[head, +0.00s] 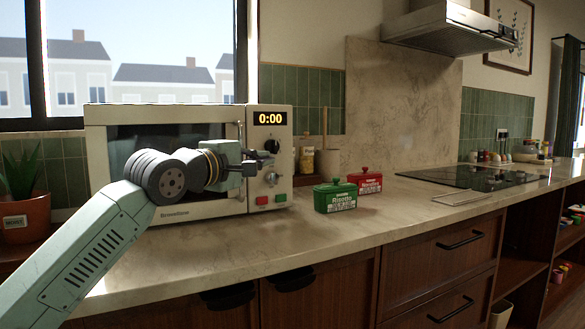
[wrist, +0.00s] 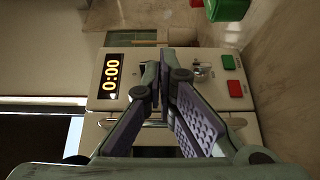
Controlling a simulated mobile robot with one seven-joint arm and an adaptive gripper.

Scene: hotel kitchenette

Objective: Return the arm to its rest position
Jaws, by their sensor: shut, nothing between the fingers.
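My arm reaches in from the lower left in the head view, raised in front of the microwave (head: 215,205). My gripper (head: 262,163) is at the microwave's right side, near its control panel. In the wrist view my gripper (wrist: 164,76) is shut with nothing between the fingertips, which point at the panel. The microwave's door looks closed, and its display reads 0:00. The sideways wrist view shows the microwave (wrist: 105,112) with its red and green buttons. I cannot tell from these views whether the fingertips touch the panel.
A green tin (head: 335,197) and a red tin (head: 366,181) stand on the counter (head: 300,235) right of the microwave. A potted plant (head: 25,215) is at the far left. A cooktop (head: 475,177) lies further right. The counter front between tins and cooktop is mostly clear.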

